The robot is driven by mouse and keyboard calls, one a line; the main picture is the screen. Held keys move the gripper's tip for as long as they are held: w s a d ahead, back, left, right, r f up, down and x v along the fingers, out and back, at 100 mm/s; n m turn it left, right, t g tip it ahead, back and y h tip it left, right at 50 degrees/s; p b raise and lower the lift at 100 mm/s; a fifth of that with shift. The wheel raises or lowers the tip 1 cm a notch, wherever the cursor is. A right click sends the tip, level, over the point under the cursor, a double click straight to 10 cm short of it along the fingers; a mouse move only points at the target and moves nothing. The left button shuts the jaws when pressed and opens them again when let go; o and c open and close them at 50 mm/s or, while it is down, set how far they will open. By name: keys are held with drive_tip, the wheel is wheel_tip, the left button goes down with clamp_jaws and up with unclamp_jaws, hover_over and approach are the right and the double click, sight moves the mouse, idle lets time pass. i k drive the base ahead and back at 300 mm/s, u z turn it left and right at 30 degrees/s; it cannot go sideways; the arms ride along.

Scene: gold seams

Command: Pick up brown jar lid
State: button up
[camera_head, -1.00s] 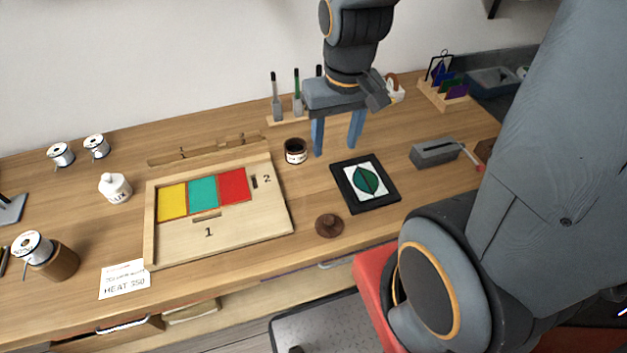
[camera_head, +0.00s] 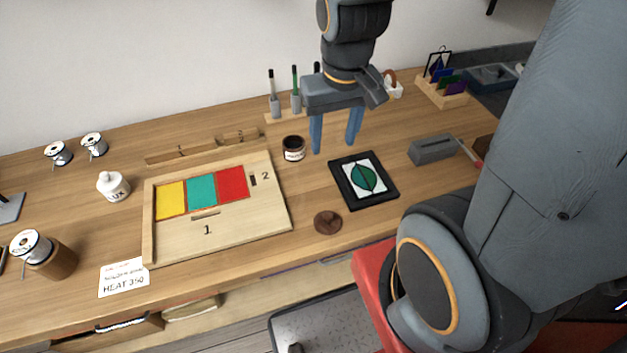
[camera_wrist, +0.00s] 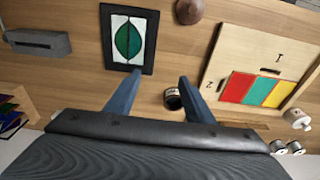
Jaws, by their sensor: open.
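The brown jar lid (camera_head: 328,222) lies on the bench near its front edge, right of the wooden tray and below the black frame. It also shows at the top of the wrist view (camera_wrist: 190,11). A small dark jar (camera_head: 293,148) with a pale label stands open further back; it also shows in the wrist view (camera_wrist: 173,99). My gripper (camera_head: 334,149) is open and empty above the back of the bench, its blue fingers pointing down. In the wrist view my gripper (camera_wrist: 159,78) has its fingers wide apart, away from the lid.
The wooden tray (camera_head: 250,222) holds yellow, teal and red panes. A black frame (camera_head: 347,196) with a leaf picture lies right of the lid. A grey block (camera_head: 432,149) sits further right. Bare bench surrounds the lid. A white bottle (camera_head: 113,186) stands left.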

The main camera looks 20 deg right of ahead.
sight(327, 222)
drive_tip(key=z, duration=0.05)
drive_tip(key=k, duration=0.5)
drive_tip(key=z, duration=1.55)
drive_tip(key=k, duration=0.85)
drive_tip(key=u, duration=1.55)
drive_tip(key=i, duration=0.5)
